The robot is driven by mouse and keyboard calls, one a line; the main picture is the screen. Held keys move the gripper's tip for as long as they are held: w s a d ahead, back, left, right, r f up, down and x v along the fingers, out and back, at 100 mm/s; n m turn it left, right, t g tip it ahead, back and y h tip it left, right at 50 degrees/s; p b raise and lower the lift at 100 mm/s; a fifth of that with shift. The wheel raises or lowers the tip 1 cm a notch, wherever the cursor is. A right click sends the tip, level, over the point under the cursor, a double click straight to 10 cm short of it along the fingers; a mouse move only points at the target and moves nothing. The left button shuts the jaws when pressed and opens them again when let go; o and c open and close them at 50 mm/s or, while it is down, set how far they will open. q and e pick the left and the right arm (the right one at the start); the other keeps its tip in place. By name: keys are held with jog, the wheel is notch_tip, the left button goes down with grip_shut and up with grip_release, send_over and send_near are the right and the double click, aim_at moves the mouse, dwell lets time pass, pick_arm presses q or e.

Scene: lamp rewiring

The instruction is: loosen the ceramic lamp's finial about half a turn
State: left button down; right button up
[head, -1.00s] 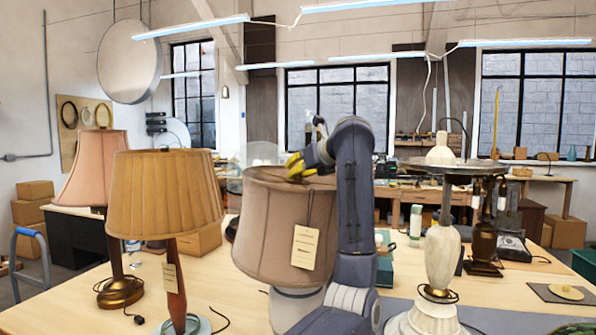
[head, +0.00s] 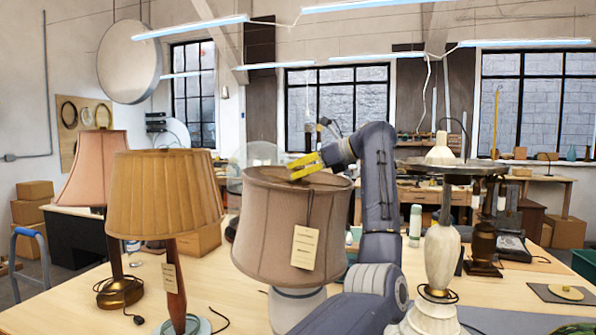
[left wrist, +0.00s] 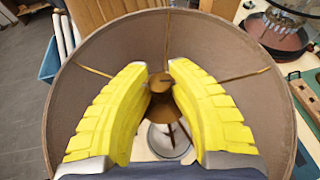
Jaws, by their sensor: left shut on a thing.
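The ceramic lamp has a brownish fabric shade (head: 285,225) with a paper tag hanging on its side, over a pale base (head: 295,306). My left gripper (head: 297,170), with yellow fingers, is at the centre of the shade's open top. In the left wrist view its two fingers (left wrist: 161,78) reach down into the shade (left wrist: 262,100) and are shut on the small brown finial (left wrist: 160,84) where the thin shade spokes meet. The fingers partly hide the finial. Its turn angle cannot be told. My right gripper is not in view.
A pleated tan-shaded lamp (head: 165,200) and a pink-shaded lamp (head: 92,170) stand to the left. A pale shadeless lamp (head: 441,258) stands close on the right, beside a dark lamp base (head: 484,245). Bare tabletop (head: 240,290) shows between the left lamps and the ceramic lamp.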

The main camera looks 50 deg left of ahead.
pick_arm(q)
jog(key=shift+n+h, duration=0.3)
jog(key=c, duration=1.2)
grip_release()
jog(key=shift+a, duration=0.1)
jog(key=shift+g, duration=0.3)
jog(key=v, duration=1.2)
jog(key=shift+s, duration=0.1)
